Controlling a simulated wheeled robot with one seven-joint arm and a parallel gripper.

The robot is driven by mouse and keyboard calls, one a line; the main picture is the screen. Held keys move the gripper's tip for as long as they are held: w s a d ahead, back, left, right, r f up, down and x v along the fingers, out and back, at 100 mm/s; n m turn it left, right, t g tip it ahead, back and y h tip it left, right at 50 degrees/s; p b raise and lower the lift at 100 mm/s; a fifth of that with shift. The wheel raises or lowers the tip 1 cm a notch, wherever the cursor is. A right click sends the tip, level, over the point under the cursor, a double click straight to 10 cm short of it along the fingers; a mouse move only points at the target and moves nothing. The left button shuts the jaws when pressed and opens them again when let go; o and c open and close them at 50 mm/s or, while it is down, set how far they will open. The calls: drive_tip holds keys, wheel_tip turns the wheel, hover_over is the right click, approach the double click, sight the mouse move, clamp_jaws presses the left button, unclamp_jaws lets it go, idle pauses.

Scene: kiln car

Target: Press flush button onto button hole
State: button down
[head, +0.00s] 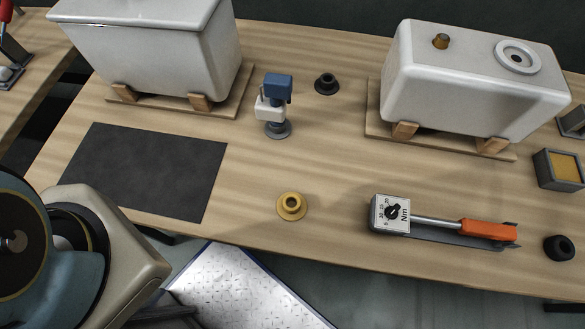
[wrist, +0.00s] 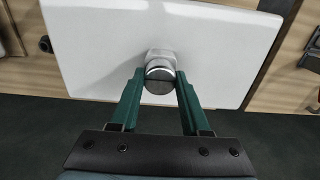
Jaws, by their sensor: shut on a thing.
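The flush button (wrist: 160,76) is a silver round piece between the two green fingers of my gripper (wrist: 160,84) in the wrist view. My gripper is shut on it. Behind it lies a broad white cistern surface (wrist: 95,50); a pale faceted fitting shows just beyond the button. I cannot tell whether the button touches the surface, and no open hole shows there. In the head view my gripper is out of sight. The left white cistern (head: 150,45) is cut off at the top.
On the wooden bench (head: 330,150) lie a dark mat (head: 150,165), a yellow flanged ring (head: 291,206), a blue-and-white valve (head: 274,100), black rubber rings (head: 327,83) and an orange-handled torque wrench (head: 480,231). A yellow-filled box (head: 560,168) stands at right.

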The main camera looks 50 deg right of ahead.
drive_tip(key=shift+f, duration=0.1)
drive_tip(key=shift+c, duration=1.5)
unclamp_jaws()
drive_tip(key=shift+r+p, duration=1.05)
drive_tip(key=shift+r, duration=0.35)
drive_tip(key=shift+r+p, duration=0.4)
drive_tip(key=shift+r, duration=2.25)
wheel_tip(320, 180, up, 11)
drive_tip(key=b, duration=0.3)
